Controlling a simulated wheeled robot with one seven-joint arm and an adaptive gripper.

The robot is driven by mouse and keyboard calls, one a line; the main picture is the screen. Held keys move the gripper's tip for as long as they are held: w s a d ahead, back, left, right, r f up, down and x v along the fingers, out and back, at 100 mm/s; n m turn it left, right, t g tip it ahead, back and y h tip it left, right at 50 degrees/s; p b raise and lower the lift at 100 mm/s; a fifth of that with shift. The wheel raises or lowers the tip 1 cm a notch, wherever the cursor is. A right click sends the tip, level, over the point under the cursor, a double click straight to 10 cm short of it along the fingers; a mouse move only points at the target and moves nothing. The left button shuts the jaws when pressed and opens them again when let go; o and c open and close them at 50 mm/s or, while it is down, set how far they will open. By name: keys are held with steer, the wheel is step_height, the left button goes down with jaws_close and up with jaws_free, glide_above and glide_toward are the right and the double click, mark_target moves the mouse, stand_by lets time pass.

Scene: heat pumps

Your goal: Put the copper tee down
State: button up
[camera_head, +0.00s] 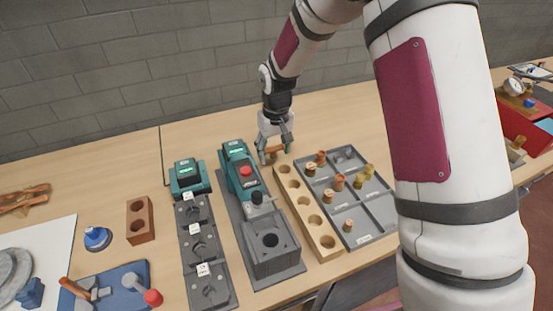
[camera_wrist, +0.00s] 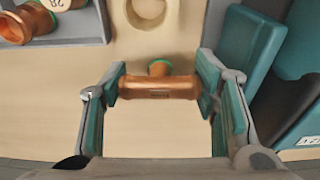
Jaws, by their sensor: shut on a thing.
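The copper tee (camera_wrist: 158,88) is a short copper tube with a side branch showing a green ring at its mouth. My gripper (camera_wrist: 158,92) is shut on the tee, one padded finger at each end of its straight run. In the head view my gripper (camera_head: 273,146) hangs at the far end of the wooden block with holes (camera_head: 325,244), and the tee (camera_head: 274,149) shows small between the fingers. In the wrist view the tee's branch points toward the block (camera_wrist: 124,38). I cannot tell whether the tee touches the table.
A grey compartment tray (camera_head: 380,212) with several copper and brass fittings stands right of the block. A green and grey machine (camera_head: 240,170) stands close on the left. Bare table (camera_head: 330,115) lies behind the tray.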

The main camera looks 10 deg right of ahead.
mark_target(274, 154)
steer(key=shift+f, duration=1.95)
steer(key=o, duration=1.5)
steer(key=shift+f, duration=0.15)
steer(key=shift+o, duration=0.2)
step_height(274, 154, up, 12)
steer(key=s, duration=0.1)
steer(key=shift+s+d+r+b, duration=0.15)
steer(key=shift+s+r+b, duration=0.05)
steer(key=shift+b, duration=0.15)
